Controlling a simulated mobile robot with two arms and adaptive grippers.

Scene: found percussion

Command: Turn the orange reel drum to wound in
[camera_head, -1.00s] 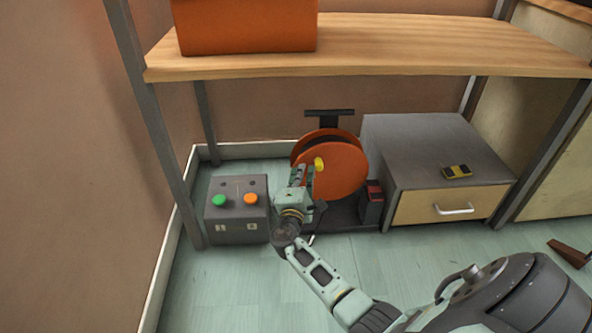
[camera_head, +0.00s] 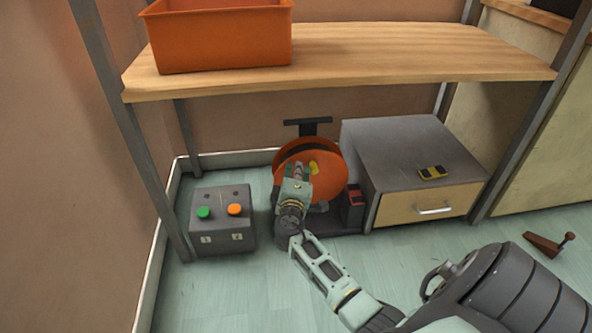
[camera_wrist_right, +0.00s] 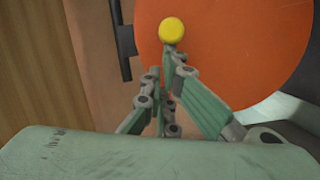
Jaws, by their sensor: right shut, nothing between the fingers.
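The orange reel drum (camera_head: 328,180) stands upright under the shelf, between the grey button box and the grey cabinet. Its flat orange face also fills much of the right wrist view (camera_wrist_right: 240,60). A yellow knob (camera_wrist_right: 172,30) sits on that face, and it shows in the head view (camera_head: 314,167). My right gripper (camera_head: 299,168) is in front of the drum's face, just left of the knob in the head view. Its fingers are shut with nothing between them, and in the right wrist view the fingertips (camera_wrist_right: 166,62) are just below the knob. I cannot tell whether they touch it. My left gripper is not in view.
A grey box (camera_head: 222,228) with green and orange buttons stands left of the drum. A grey cabinet (camera_head: 400,150) with a drawer stands right. A wooden shelf (camera_head: 340,60) carrying an orange bin (camera_head: 220,40) is above. A brown wedge (camera_head: 543,243) lies on open floor at right.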

